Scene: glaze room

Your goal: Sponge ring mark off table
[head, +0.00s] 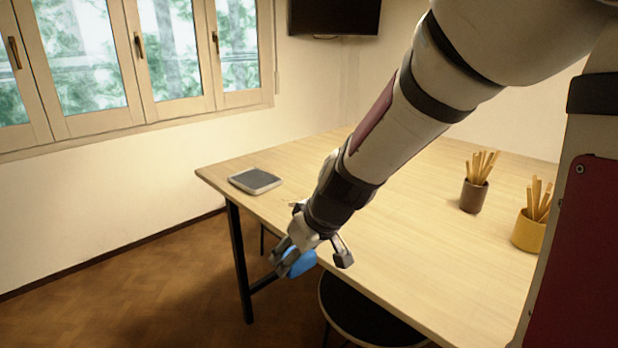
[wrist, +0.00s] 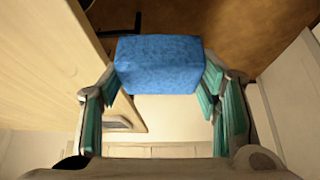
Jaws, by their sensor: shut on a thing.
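My gripper (head: 310,254) is shut on a blue sponge (head: 300,264), just off the near left edge of the wooden table (head: 400,240). In the wrist view the sponge (wrist: 160,62) is a blue block between the two green-padded fingers. The floor shows beyond it, and the table (wrist: 40,62) lies to the left. No ring mark is visible on the tabletop. My arm hides a strip of the table in the head view.
A flat grey device (head: 255,181) lies near the table's left corner. A brown cup (head: 474,196) and a yellow cup (head: 528,232), both holding wooden tools, stand on the right. A dark round stool (head: 362,315) is under the near edge. The tabletop between is largely clear.

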